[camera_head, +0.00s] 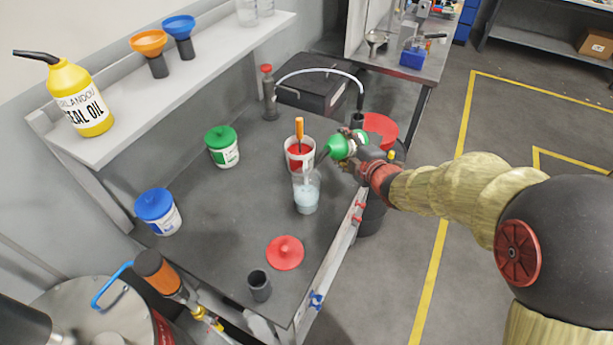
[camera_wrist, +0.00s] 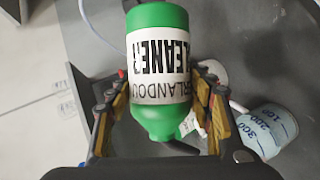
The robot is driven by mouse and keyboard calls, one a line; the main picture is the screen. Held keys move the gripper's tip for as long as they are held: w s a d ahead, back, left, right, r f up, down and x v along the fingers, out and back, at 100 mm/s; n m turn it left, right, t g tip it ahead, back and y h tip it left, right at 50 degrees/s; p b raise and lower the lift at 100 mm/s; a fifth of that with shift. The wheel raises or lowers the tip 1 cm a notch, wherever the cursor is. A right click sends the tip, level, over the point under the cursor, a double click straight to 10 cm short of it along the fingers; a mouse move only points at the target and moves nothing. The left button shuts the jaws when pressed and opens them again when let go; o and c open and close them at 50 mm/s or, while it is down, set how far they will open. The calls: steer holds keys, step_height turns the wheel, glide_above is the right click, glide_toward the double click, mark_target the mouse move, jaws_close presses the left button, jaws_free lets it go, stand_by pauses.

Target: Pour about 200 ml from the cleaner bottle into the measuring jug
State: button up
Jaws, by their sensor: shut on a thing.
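The green cleaner bottle (camera_head: 340,147) is in my gripper (camera_head: 359,148) at the right edge of the workbench. It is tilted, its dark spout pointing down and left toward the jug. In the wrist view, the bottle (camera_wrist: 158,60) sits between both fingers of the gripper (camera_wrist: 164,88), label lettering upside down. The clear measuring jug (camera_head: 306,192) stands upright on the bench, just below and left of the spout, with pale blue liquid in it. Its blue scale marks show in the wrist view (camera_wrist: 266,130). I cannot make out a stream.
A white and red tub (camera_head: 299,160) with an orange-handled tool stands right behind the jug. The bench middle is clear.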

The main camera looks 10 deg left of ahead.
mark_target(341, 157)
steer(key=shift+r+g+p, duration=0.1)
steer(key=shift+g+p, duration=0.2)
steer(key=shift+p, duration=0.65)
steer(key=f+m+p, duration=0.1)
steer(key=p, duration=0.2)
steer(key=shift+w+d, duration=0.1)
steer(key=shift+f+m+g+y+p, duration=0.3)
steer(key=shift+f+m+g+p, duration=0.3)
steer(key=shift+f, duration=0.35)
steer(key=shift+p, duration=0.35)
steer(key=shift+f+m+g+y+p, duration=0.3)
steer(key=shift+f+m+p, duration=0.2)
steer(key=shift+f+p, duration=0.35)
steer(key=shift+p, duration=0.5)
